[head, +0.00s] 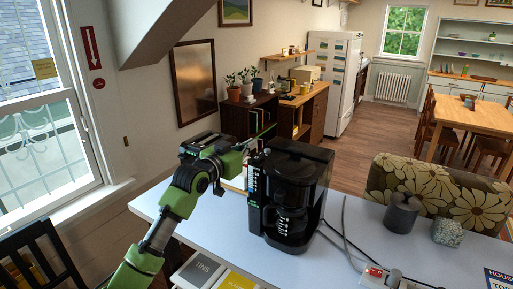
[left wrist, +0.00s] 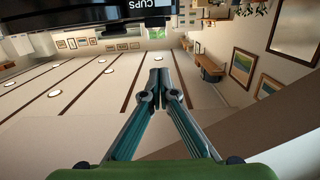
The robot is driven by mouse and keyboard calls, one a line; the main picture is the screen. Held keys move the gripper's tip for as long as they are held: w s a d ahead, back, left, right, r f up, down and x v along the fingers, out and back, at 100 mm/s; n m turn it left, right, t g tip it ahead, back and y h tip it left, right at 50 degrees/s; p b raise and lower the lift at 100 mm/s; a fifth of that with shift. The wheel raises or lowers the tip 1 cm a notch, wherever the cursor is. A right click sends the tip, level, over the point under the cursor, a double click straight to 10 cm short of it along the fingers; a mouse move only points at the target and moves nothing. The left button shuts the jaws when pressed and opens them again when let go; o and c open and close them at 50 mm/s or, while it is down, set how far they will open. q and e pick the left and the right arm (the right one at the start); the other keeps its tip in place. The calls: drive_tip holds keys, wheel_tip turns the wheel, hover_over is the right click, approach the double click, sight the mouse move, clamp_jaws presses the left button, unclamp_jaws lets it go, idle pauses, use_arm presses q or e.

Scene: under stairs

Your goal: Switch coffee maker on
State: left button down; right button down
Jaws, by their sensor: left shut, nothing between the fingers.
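The black coffee maker (head: 308,170) stands upright on the white table, its glass carafe (head: 290,218) inside. A strip of small light marks (head: 254,184) and a green-lit spot run down its left front side. My left gripper (head: 268,130) is beside the machine's upper left, its fingers raised near the top edge. It looks apart from the machine, though the exact gap is hard to judge. In the left wrist view the teal fingers (left wrist: 160,82) are shut and empty. There the coffee maker (left wrist: 85,14) shows at the top edge with the word CUPS.
The white table (head: 350,265) holds a dark cylinder (head: 402,212), a speckled block (head: 447,231), a power strip with a red switch (head: 375,272) and cables right of the machine. Books (head: 200,270) lie at the front left. A flowered sofa (head: 440,190) stands behind the table.

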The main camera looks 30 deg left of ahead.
sight(256, 157)
use_arm(q)
drive_tip(key=w+p, duration=0.1)
drive_tip(key=w, duration=0.1)
drive_tip(key=shift+w+d+r, duration=0.1)
drive_tip(key=shift+w, duration=0.25)
drive_tip(key=f, duration=0.1)
drive_tip(key=w+f+p, duration=0.1)
drive_tip(key=f, duration=0.1)
drive_tip(key=shift+p, duration=0.3)
drive_tip(key=shift+w+f, duration=0.1)
drive_tip(key=shift+f, duration=0.55)
